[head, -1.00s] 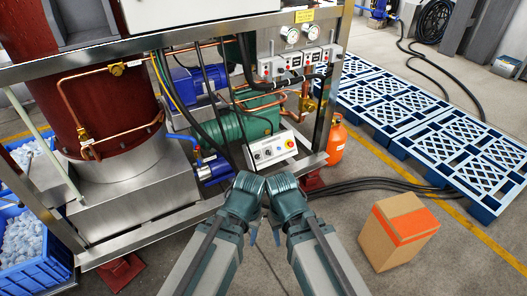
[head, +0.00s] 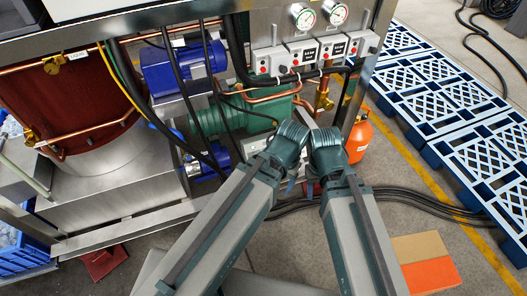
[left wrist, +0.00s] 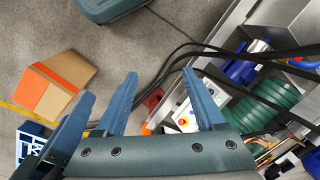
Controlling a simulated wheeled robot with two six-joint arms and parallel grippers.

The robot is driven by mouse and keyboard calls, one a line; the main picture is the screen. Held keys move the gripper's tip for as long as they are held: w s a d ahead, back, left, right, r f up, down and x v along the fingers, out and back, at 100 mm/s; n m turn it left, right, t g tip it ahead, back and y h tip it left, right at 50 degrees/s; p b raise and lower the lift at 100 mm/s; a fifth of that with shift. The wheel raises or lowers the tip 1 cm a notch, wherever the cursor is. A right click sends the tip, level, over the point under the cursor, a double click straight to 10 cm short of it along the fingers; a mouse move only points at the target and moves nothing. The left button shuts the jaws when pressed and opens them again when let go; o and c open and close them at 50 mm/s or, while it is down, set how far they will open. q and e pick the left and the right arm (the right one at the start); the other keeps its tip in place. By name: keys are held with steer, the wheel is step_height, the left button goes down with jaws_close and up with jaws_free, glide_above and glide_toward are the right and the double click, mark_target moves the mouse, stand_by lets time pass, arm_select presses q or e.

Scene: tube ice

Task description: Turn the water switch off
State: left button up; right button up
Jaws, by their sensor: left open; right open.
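A row of grey switch boxes (head: 302,52) with red buttons and black labels is on the machine frame at the upper middle of the head view. The labels are too small to read, so I cannot tell which is the water switch. My right gripper (head: 322,160) is below the boxes, apart from them, its fingers mostly hidden by its wrist. My left gripper is beside it; in the left wrist view its open, empty fingers (left wrist: 160,75) point toward the floor. A white control box (left wrist: 185,121) with a red button shows beyond them; my arms mostly cover it in the head view.
Two gauges (head: 319,16) sit above the switch boxes. Black hoses and copper pipes run past a blue motor (head: 178,68) and a green cylinder (head: 240,112). An orange bottle (head: 359,138) stands right of the frame. Blue pallets (head: 440,85) and a cardboard box (head: 424,262) are further right.

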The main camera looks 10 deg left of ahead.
arm_select(q)
steer(key=w+a+f+n+t+b, duration=0.2)
steer(key=w+a+f+n+b, duration=0.3)
steer(key=w+f+b, duration=0.4)
steer(key=w+a+f+n+t+b, duration=0.2)
steer(key=w+a+f+n+b, duration=0.3)
steer(key=w+f+b, duration=0.5)
steer(key=w+a+f+n+t+b, duration=0.2)
steer(key=w+a+f+n+b, duration=0.2)
steer(key=w+f+b, duration=0.5)
steer(key=a+f+b, duration=0.1)
steer(key=a+b, duration=0.1)
steer(key=b, duration=0.2)
steer(key=shift+w+f+n+t+h, duration=0.2)
steer(key=shift+f+n+t+h, duration=0.1)
steer(key=shift+n+t, duration=0.1)
steer(key=shift+a+f, duration=0.1)
steer(key=b+x, duration=1.2)
steer(key=x, duration=0.1)
steer(key=shift+w+f, duration=0.2)
steer(key=shift+f, duration=0.05)
jaws_close()
